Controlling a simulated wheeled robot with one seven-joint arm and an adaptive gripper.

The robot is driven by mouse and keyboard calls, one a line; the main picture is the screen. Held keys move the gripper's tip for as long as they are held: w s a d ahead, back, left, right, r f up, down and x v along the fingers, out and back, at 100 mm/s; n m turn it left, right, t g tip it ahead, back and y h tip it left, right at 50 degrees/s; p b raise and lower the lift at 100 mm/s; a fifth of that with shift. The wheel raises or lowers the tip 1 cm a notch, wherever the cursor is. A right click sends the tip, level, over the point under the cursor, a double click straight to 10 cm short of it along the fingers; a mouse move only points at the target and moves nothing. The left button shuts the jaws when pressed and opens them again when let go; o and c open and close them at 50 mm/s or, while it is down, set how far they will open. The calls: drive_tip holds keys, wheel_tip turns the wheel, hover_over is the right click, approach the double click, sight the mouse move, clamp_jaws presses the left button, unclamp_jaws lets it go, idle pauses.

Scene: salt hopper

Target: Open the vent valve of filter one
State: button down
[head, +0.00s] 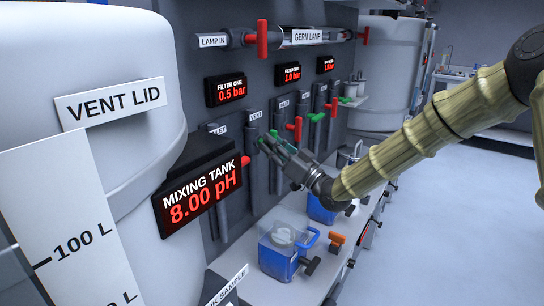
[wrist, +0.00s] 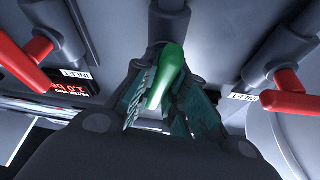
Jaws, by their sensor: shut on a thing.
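My gripper (head: 270,144) is at the wall panel by the pipe under a VENT label (head: 256,115), below and to the right of the FILTER ONE display (head: 231,89), which reads 0.5 bar. In the wrist view a green valve handle (wrist: 167,72) lies between the two fingers of my gripper (wrist: 163,96), and they are shut on it. The handle's upper end meets a grey pipe fitting. In the head view the fingers mostly hide this handle.
Red handles flank the held one in the wrist view, on the left (wrist: 28,66) and right (wrist: 288,101). A red handle (head: 295,128) and green handle (head: 316,117) sit farther right. The mixing tank display (head: 198,192) juts out left; a blue container (head: 277,262) stands on the bench below.

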drive_tip(key=shift+f+n+g+y+b, duration=0.15)
drive_tip(key=shift+n+g+y+b, duration=0.25)
drive_tip(key=shift+n, duration=0.35)
drive_tip(key=shift+f+n+g+y+b, duration=0.1)
drive_tip(key=shift+n+g+b, duration=0.1)
drive_tip(key=shift+n+b, duration=0.4)
drive_tip(key=shift+n, duration=0.45)
drive_tip(key=c, duration=1.4)
unclamp_jaws()
drive_tip(key=shift+c, duration=0.2)
drive_tip(key=shift+r, duration=0.15)
drive_tip(key=v, duration=1.2)
drive_tip(key=shift+d+r, duration=0.1)
